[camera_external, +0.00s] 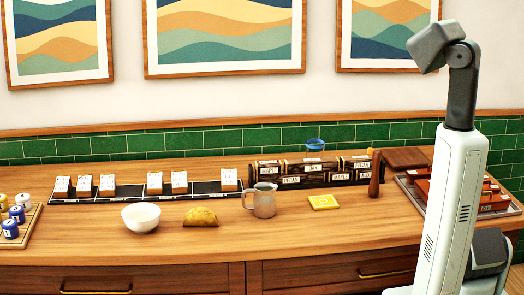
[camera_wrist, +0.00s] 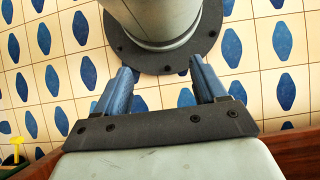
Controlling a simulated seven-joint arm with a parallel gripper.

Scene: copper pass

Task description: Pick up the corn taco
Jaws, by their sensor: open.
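The corn taco (camera_external: 201,218) is a yellow folded shell lying on the wooden counter in the external view, between a white bowl and a metal pitcher. In the wrist view my gripper (camera_wrist: 160,70) has its two blue fingers spread apart with nothing held between them. That view looks down at the patterned floor and my own base, and the taco does not show there. In the external view my arm stands at the right, well away from the taco, and the fingers cannot be made out.
A white bowl (camera_external: 141,217) is left of the taco; a metal pitcher (camera_external: 263,202) is right of it. A yellow packet (camera_external: 323,202) lies farther right. Behind are a black rack with cards (camera_external: 120,190) and labelled boxes (camera_external: 305,177). The counter's front strip (camera_external: 185,250) is clear.

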